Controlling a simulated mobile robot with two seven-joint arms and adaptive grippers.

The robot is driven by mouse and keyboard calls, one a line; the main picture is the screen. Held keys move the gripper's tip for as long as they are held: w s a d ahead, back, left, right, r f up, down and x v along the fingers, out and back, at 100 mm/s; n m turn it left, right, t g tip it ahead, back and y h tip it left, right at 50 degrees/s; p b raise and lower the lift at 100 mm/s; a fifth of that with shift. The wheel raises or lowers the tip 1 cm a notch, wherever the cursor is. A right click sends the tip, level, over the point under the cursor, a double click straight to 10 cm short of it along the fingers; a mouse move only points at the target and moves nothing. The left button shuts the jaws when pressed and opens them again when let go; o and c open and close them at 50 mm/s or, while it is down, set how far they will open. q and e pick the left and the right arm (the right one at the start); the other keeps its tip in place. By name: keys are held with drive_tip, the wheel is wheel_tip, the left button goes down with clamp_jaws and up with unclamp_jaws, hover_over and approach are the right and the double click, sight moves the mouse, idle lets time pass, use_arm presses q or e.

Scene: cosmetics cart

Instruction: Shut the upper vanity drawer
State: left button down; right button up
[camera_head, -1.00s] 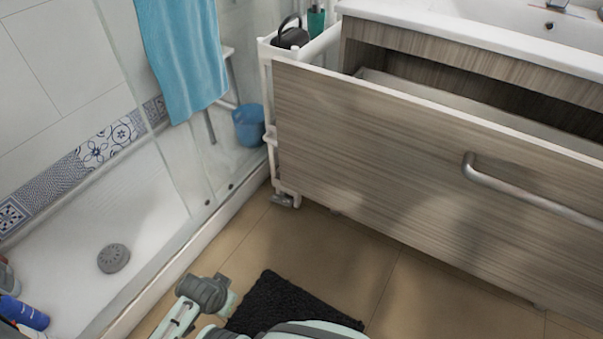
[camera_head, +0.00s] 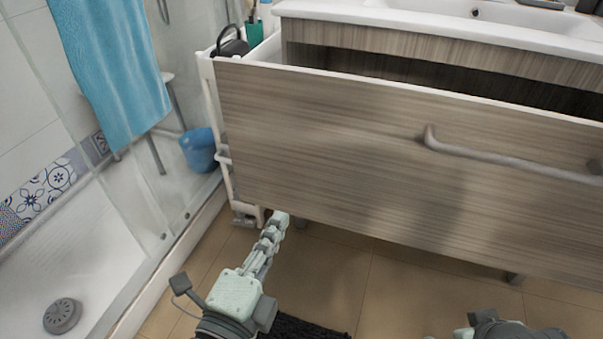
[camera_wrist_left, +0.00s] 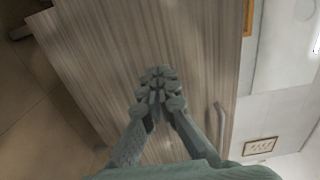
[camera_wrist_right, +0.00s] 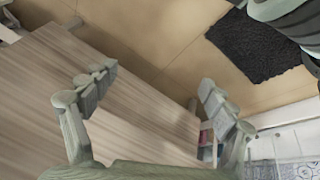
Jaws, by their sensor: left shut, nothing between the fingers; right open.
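The upper vanity drawer (camera_head: 330,140) has a wood-grain front and a grey bar handle (camera_head: 510,160). It stands pulled out, with an open gap between its front and the cabinet under the white basin top. My left gripper (camera_head: 277,222) is shut and empty, near the lower left part of the drawer front in the head view. In the left wrist view, its closed fingertips (camera_wrist_left: 158,78) lie over the drawer front (camera_wrist_left: 110,45); I cannot tell whether they touch. My right gripper (camera_wrist_right: 155,85) is open and empty, with wood-grain panel (camera_wrist_right: 110,105) between and beyond its fingers.
A white cart (camera_head: 211,105) with a dark round item stands against the drawer's left side. A blue bucket (camera_head: 197,150) and blue towel (camera_head: 110,70) are farther left by the shower. A black mat (camera_wrist_right: 245,45) lies on the tiled floor.

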sight(309, 161)
use_arm(q)
drive_tip(key=p+x, duration=0.2)
drive_tip(key=x, duration=1)
drive_tip(key=shift+w, duration=0.15)
drive_tip(key=shift+w+d+f, duration=0.1)
drive_tip(key=shift+w+d, duration=0.1)
drive_tip(key=shift+w, duration=0.45)
use_arm(e)
drive_tip(key=shift+g, duration=0.4)
drive_tip(key=shift+s+x, duration=0.25)
drive_tip(key=shift+x, duration=0.9)
drive_tip(key=shift+s+x, duration=0.2)
drive_tip(key=shift+x, duration=0.95)
drive_tip(key=shift+f, duration=0.15)
use_arm(q)
drive_tip(key=shift+w, duration=0.1)
